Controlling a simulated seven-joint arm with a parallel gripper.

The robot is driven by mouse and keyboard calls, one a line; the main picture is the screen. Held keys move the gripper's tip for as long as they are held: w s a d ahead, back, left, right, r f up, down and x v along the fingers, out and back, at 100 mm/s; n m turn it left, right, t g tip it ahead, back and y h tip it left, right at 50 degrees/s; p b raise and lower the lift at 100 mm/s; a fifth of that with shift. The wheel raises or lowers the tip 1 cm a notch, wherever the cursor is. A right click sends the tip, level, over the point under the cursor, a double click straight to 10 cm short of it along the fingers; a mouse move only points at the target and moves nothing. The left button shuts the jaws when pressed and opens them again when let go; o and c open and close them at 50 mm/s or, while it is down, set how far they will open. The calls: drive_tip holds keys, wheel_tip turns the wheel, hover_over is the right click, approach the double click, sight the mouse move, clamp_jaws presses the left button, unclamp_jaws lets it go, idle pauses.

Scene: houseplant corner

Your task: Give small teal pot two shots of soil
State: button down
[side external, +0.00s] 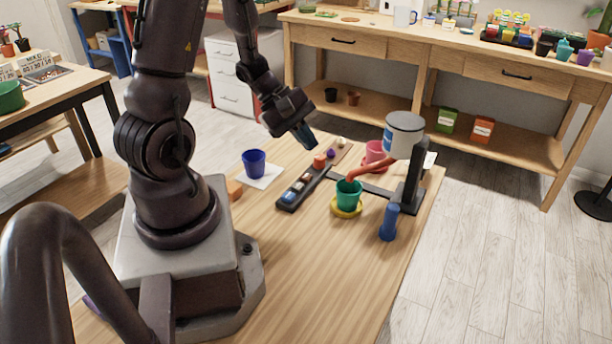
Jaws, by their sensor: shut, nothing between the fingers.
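The small teal pot (349,192) stands upright on a yellow saucer (347,211) on the wooden table. The end of a red-orange spout (372,167) is over the pot; it runs from a grey-white hopper (404,127) on a black stand (409,186). I cannot see into the pot well enough to tell whether it holds soil. My gripper (309,140) is shut and empty, pointing down in the air near the far end of a dark strip (291,202). The strip bears several coloured pieces, including an orange one (319,161) near my fingertips.
A blue pot (254,163) stands on a white sheet (264,182) at left. A pink pot (375,151) is behind the spout. A blue cylinder (389,222) stands right of the teal pot. An orange block (234,190) lies near my base. The table's front is clear.

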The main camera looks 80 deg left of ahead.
sight(305, 177)
drive_tip(key=w+a+f+n+t+y, duration=0.1)
drive_tip(key=a+f+n+t+y, duration=0.1)
drive_tip(key=a, duration=0.5)
drive_tip(key=n+y, duration=0.1)
drive_tip(key=n, duration=0.1)
drive_tip(key=shift+w+n+t+y, duration=0.25)
drive_tip(key=shift+n+t+y, duration=0.05)
drive_tip(key=shift+n, duration=0.1)
drive_tip(key=shift+f, duration=0.1)
drive_tip(key=shift+f, duration=4.35)
drive_tip(key=shift+d+f, duration=0.1)
drive_tip(key=shift+f, duration=0.05)
drive_tip(key=shift+f, duration=0.25)
